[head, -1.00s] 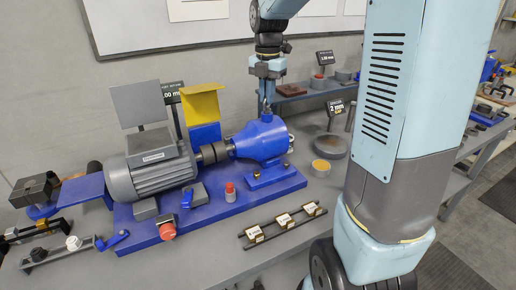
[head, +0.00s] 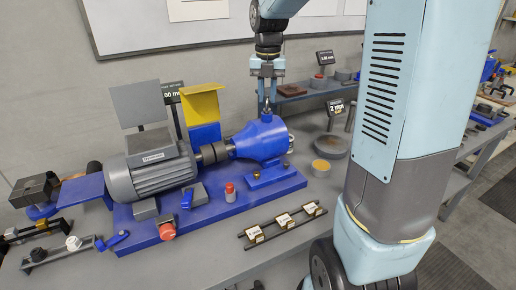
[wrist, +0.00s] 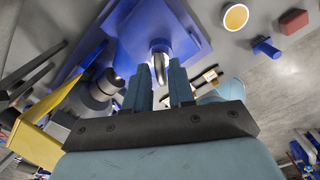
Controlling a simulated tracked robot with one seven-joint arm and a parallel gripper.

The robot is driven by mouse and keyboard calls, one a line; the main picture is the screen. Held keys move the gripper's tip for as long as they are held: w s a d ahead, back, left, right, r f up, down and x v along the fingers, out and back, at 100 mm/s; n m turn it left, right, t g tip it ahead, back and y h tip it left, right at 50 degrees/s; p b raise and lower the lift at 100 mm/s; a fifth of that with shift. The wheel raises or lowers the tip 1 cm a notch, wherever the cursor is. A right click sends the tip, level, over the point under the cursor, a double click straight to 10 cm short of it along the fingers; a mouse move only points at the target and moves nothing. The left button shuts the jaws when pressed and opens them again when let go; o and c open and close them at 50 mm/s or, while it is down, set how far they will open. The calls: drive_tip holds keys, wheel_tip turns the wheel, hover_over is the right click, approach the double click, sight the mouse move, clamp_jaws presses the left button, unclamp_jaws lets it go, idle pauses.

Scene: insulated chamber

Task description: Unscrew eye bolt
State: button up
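The eye bolt (head: 266,106) stands on top of the blue pump housing (head: 260,138). In the wrist view the metal eye bolt (wrist: 160,58) rises from the blue surface, just beyond my fingertips. My gripper (head: 267,98) is directly above the housing, pointing down, with its two fingers apart around or just above the bolt's ring. In the wrist view my gripper (wrist: 162,75) shows a clear gap between the fingers and holds nothing. Whether a finger touches the ring cannot be told.
A grey motor (head: 150,165) is coupled to the housing on a blue base (head: 190,215). A yellow guard (head: 202,103) stands upright behind the coupling. A rack of labelled parts (head: 283,222) lies in front. A round grey dish (head: 331,146) sits to the right.

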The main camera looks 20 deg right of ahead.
sight(267, 96)
drive_tip(key=shift+r, duration=2.45)
